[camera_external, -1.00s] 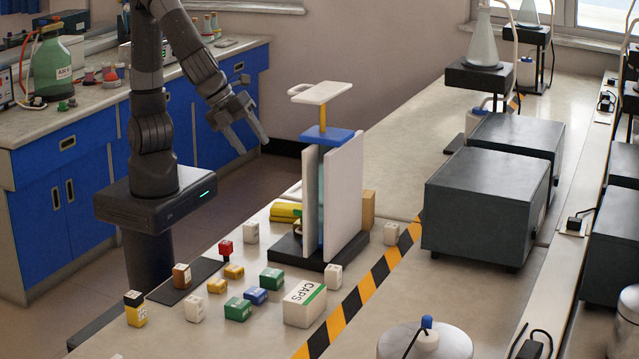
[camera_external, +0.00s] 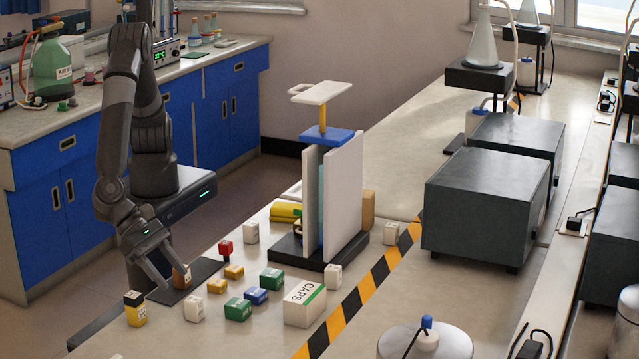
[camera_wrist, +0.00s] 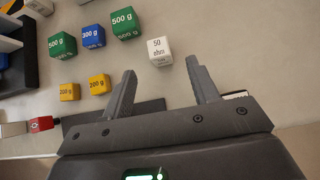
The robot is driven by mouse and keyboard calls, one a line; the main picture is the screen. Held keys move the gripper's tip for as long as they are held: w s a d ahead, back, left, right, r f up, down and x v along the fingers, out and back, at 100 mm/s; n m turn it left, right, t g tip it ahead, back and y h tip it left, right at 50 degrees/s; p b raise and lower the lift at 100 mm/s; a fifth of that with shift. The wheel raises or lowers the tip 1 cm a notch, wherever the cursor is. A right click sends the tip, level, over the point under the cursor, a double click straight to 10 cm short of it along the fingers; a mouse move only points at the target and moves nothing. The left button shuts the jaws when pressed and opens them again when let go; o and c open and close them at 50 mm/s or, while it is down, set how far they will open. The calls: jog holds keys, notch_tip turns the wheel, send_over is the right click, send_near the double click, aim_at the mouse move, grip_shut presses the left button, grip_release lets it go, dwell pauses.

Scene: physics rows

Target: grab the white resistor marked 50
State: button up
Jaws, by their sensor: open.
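The white resistor (camera_external: 195,308), a small block, stands on the bench near the front. In the wrist view the white resistor (camera_wrist: 160,52) reads "50 ohm" and lies just beyond the fingertips, between their lines. My gripper (camera_external: 177,277) is low over the dark mat, up and left of the resistor in the external view. In the wrist view my gripper (camera_wrist: 160,72) is open, with no block between its fingers. The resistor is apart from both fingers.
Green blocks (camera_external: 237,309), a blue block (camera_external: 257,296) and yellow blocks (camera_external: 217,286) stand right of the resistor. A black-and-yellow block (camera_external: 135,308) stands to the left. Bare bench lies in front.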

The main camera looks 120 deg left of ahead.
aim_at(192, 299)
jog(key=x, duration=1)
jog(key=shift+w+a+f, duration=0.1)
jog(key=shift+w+f, duration=0.05)
jog(key=shift+c, duration=0.4)
jog(key=c, duration=1)
